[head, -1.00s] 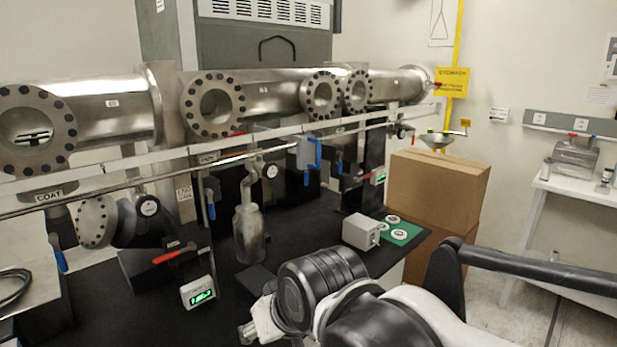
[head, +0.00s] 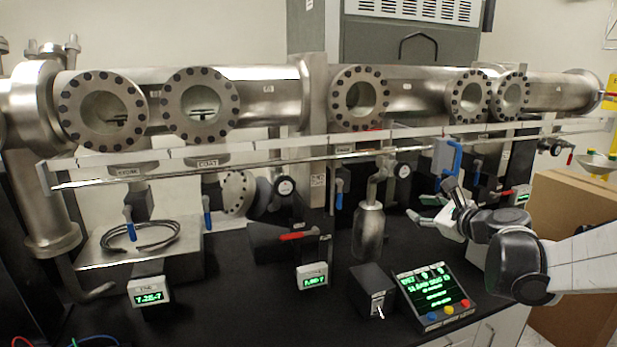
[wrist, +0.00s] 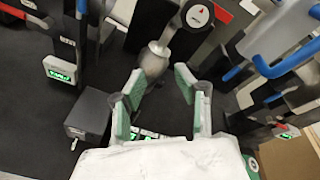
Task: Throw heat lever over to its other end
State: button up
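A dark box (head: 370,288) stands on the black bench, with a small pale lever (head: 380,312) pointing down on its front. Its label is too small to read, so I cannot tell for sure that this is the heat lever. In the wrist view, the box (wrist: 88,116) is left of my fingers and its lever (wrist: 74,145) points down. My gripper (head: 436,208) is open and empty, to the upper right of the box in the head view. In the wrist view, my gripper (wrist: 160,88) has its green-padded fingers spread apart, touching nothing visible.
A green-lit display panel (head: 435,292) with coloured buttons stands right of the box. A metal bottle-shaped part (head: 369,232) hangs behind it. A long steel rail (head: 240,164) crosses in front of the flanged tubes. A small readout (head: 312,276) and red-handled lever (head: 298,236) are to the left.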

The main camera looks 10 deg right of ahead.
aim_at(439, 183)
jog(key=w+d+m+t+h, duration=0.1)
jog(key=d+m+t+h, duration=0.2)
jog(key=d+m, duration=0.9)
jog(key=w+d+n, duration=0.1)
jog(key=w, duration=0.3)
jog(key=w+d+n, duration=0.1)
jog(key=w, duration=0.4)
jog(key=w+d+f, duration=0.1)
jog(key=w+d, duration=0.1)
jog(key=w, duration=0.2)
jog(key=shift+w+n+p, duration=0.35)
jog(key=shift+w+n, duration=0.05)
jog(key=shift+c, duration=0.4)
grip_shut()
